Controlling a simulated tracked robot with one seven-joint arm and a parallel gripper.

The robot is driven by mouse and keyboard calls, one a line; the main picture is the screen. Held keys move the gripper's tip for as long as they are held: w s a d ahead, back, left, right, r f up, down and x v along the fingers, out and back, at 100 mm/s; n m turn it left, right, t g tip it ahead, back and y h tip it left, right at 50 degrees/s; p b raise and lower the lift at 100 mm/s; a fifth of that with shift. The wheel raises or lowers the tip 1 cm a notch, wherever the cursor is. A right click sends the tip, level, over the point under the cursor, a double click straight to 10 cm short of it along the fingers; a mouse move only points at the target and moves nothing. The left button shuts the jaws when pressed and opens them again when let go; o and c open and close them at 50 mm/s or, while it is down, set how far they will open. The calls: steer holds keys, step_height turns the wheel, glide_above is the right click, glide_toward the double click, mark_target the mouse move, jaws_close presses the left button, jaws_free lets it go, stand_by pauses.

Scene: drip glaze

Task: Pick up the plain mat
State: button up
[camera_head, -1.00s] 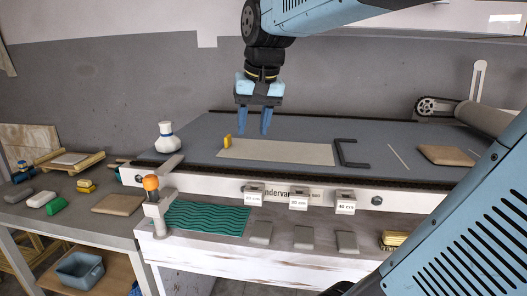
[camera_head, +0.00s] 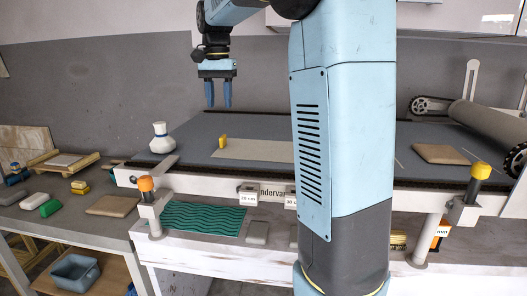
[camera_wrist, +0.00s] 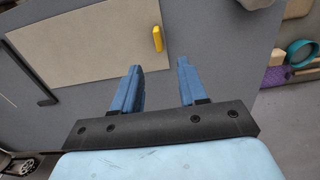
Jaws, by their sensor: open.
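A flat, plain beige sheet (camera_head: 258,151), which looks like the plain mat, lies on the grey bed of the roller table. My arm hides its right part in the head view. It also fills much of the upper left of the wrist view (camera_wrist: 85,45). My gripper (camera_head: 219,105) is open and empty, fingers pointing down, above and behind the sheet's left end. In the wrist view my gripper (camera_wrist: 159,66) has its open fingertips near the sheet's end, apart from each other. A teal wavy mat (camera_head: 203,219) lies on the shelf below.
A small yellow block (camera_head: 222,142) is at the sheet's left end. A white bottle (camera_head: 161,138) stands left of it on the bed. A tan board (camera_head: 440,154) and a roller (camera_head: 488,128) are at the right. The grey bed behind the sheet is clear.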

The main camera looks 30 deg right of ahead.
mark_target(222, 136)
step_height(222, 136, down, 12)
steer(key=shift+d+r, duration=0.1)
stand_by(0.5)
jaws_close()
stand_by(0.3)
